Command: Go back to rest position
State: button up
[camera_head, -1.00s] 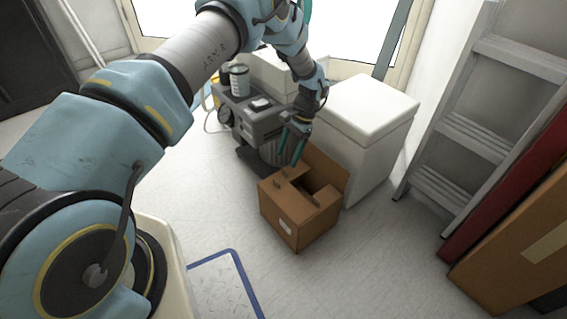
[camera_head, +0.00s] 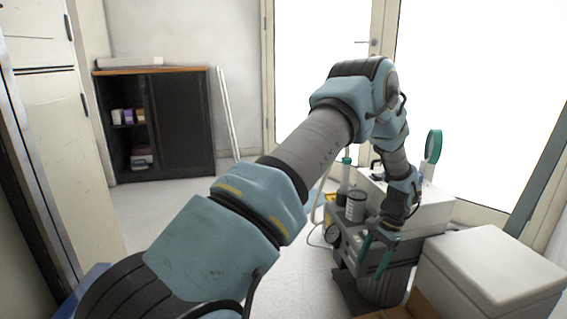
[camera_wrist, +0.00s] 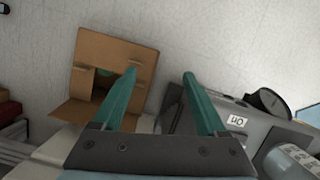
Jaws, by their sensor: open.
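My gripper (camera_head: 375,257) hangs in front of the grey dental compressor (camera_head: 347,243) in the head view. Its two teal fingers stand apart with nothing between them. In the wrist view, my gripper (camera_wrist: 160,75) is likewise open and empty. The open cardboard box (camera_wrist: 105,49) lies beyond the left finger, apart from it. Something green shows inside the box, too small to identify. In the head view, only a corner of the box (camera_head: 408,307) shows at the bottom edge.
A white lidded box (camera_head: 490,265) stands right of the compressor, and another white case (camera_head: 425,212) is behind it. A teal ring-shaped item (camera_head: 433,147) rises there. A dark cabinet (camera_head: 180,125) stands at the back left. Floor between cabinet and compressor is clear.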

jog(key=a+r+n+h, duration=0.1)
jog(key=a+r+n, duration=0.2)
jog(key=a+r, duration=0.55)
jog(key=a+r+n+h, duration=0.1)
jog(key=a+r+n, duration=0.2)
jog(key=a+r, duration=0.55)
jog(key=s+a+r+n+t+h, duration=0.1)
jog(key=s+a+r+n, duration=0.15)
jog(key=s+a, duration=0.4)
jog(key=s+a+r+n+t+h, duration=0.15)
jog(key=s+a+n, duration=0.25)
jog(key=a, duration=0.6)
notch_tip(320, 180, up, 31)
jog(key=p, duration=3.1)
jog(key=shift+d+y+p, duration=0.25)
jog(key=shift+y+p, duration=0.05)
jog(key=shift+y, duration=0.15)
jog(key=shift+w, duration=0.15)
